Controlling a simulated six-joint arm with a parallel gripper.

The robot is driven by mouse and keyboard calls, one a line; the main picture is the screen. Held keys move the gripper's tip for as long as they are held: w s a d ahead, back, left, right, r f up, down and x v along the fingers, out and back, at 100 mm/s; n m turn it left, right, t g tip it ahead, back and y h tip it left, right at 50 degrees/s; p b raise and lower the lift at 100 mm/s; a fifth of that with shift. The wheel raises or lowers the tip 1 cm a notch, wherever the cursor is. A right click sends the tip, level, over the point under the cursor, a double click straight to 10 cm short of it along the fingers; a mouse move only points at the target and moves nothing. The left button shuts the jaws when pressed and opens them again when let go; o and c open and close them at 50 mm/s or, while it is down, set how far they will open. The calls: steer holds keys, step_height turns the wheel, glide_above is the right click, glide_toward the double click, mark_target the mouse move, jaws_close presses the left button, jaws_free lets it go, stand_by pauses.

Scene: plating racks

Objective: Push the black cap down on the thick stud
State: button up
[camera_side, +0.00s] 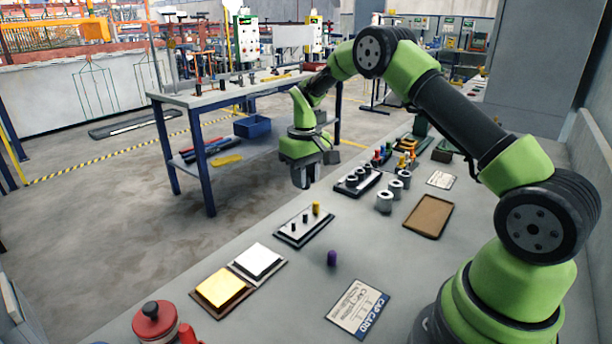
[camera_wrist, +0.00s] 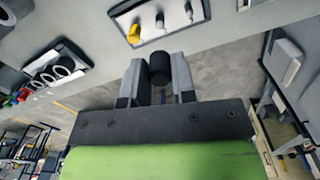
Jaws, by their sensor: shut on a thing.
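My gripper (camera_side: 303,180) hangs above the far side of the stud board (camera_side: 313,224) in the side view. In the wrist view its two fingers (camera_wrist: 159,76) are shut on a black cap (camera_wrist: 160,65). The cap is hard to make out in the side view. The board (camera_wrist: 174,27) carries a row of studs. One end has a yellow cap (camera_side: 316,208), also in the wrist view (camera_wrist: 134,34). The middle stud (camera_side: 305,217) and end stud (camera_side: 293,227) are bare. I cannot tell surely which is thickest. The held cap is apart from the board.
A purple cap (camera_side: 332,258) stands loose on the bench in front of the board. A cap card (camera_side: 358,307), a yellow and a white block (camera_side: 257,261), a ring rack (camera_side: 357,183), grey rings (camera_side: 384,202) and a brown tray (camera_side: 428,217) lie around. Bare bench separates them.

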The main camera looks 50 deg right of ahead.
steer(key=shift+f, duration=2.85)
steer(key=shift+f, duration=1.65)
steer(key=o, duration=1)
steer(key=shift+c, duration=0.2)
step_height(320, 180, up, 10)
